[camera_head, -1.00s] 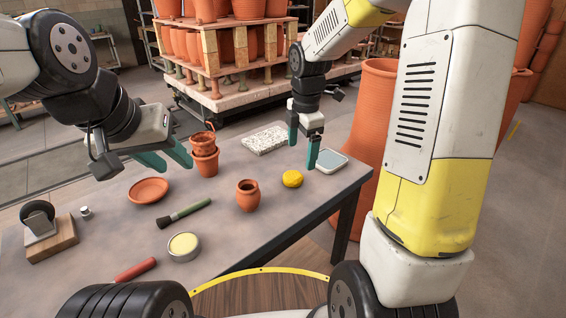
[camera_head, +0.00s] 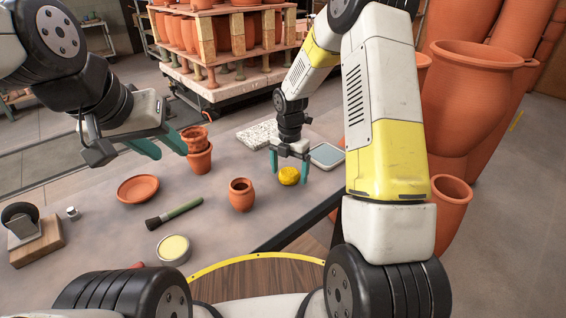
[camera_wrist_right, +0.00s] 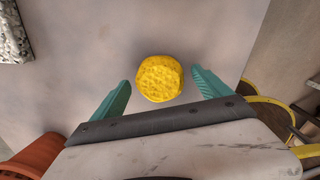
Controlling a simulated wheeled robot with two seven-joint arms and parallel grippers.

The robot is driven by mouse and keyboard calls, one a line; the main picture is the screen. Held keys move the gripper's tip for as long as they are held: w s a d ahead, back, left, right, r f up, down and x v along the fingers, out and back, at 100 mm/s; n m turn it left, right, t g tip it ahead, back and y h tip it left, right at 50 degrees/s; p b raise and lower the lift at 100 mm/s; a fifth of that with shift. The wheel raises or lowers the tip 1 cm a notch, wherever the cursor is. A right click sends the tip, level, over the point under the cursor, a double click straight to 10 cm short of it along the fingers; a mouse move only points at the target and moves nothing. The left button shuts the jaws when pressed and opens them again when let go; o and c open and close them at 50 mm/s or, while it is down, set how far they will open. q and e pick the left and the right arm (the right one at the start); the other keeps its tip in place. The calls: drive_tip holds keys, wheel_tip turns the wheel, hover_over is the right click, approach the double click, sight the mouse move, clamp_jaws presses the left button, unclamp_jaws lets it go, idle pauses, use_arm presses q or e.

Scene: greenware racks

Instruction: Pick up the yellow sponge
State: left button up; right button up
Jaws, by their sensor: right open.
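The yellow sponge (camera_head: 289,176) is a small round lump on the grey table, near its right edge. It also shows in the right wrist view (camera_wrist_right: 159,78), just beyond the fingertips and centred between them. My right gripper (camera_head: 290,168) is open, with its teal fingers pointing down on either side of the sponge; the wrist view shows gaps on both sides (camera_wrist_right: 160,88). Whether the fingertips touch the table I cannot tell. My left gripper (camera_head: 166,146) is at the left over the table, its teal fingers apart and empty, beside the stacked terracotta pots.
A small terracotta jar (camera_head: 241,196) stands left of the sponge. A speckled slab (camera_head: 258,134) and a pale blue-grey tray (camera_head: 327,155) lie behind it. A brush (camera_head: 175,213), a saucer (camera_head: 138,189) and a tin (camera_head: 173,250) lie further left. Large pots (camera_head: 470,100) stand at the right.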

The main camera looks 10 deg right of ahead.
sight(289, 172)
drive_tip(key=shift+f, duration=0.2)
drive_tip(key=c, duration=1.4)
drive_tip(key=shift+r, duration=0.1)
drive_tip(key=shift+c, duration=0.2)
wheel_tip(289, 172, up, 10)
drive_tip(key=o, duration=0.6)
drive_tip(key=c, duration=0.5)
